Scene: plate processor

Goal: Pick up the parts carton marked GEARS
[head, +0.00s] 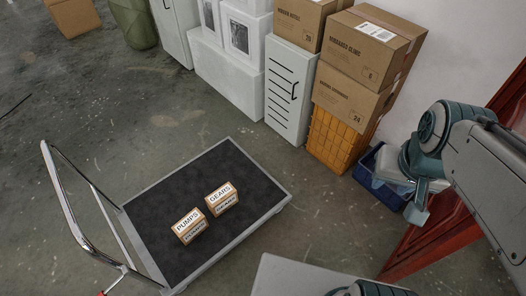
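The parts carton marked GEARS (221,199) is a small brown box with white labels on its top and front. It sits on the dark bed of a platform cart (237,164), right of the cart's middle. A similar carton marked PUMPS (189,226) sits just left of it and nearer to me. My gripper (415,214) appears at the right, well away from both cartons and beyond the cart's right edge. Its fingers are small and partly hidden, so I cannot tell whether it is open or shut.
The cart has a chrome handle (58,208) at its left. A yellow crate (335,140) under stacked cardboard boxes (368,48), a white cabinet (289,88) and a blue bin (372,178) stand along the wall. A red door (440,240) is at the right. Floor left of the cart is clear.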

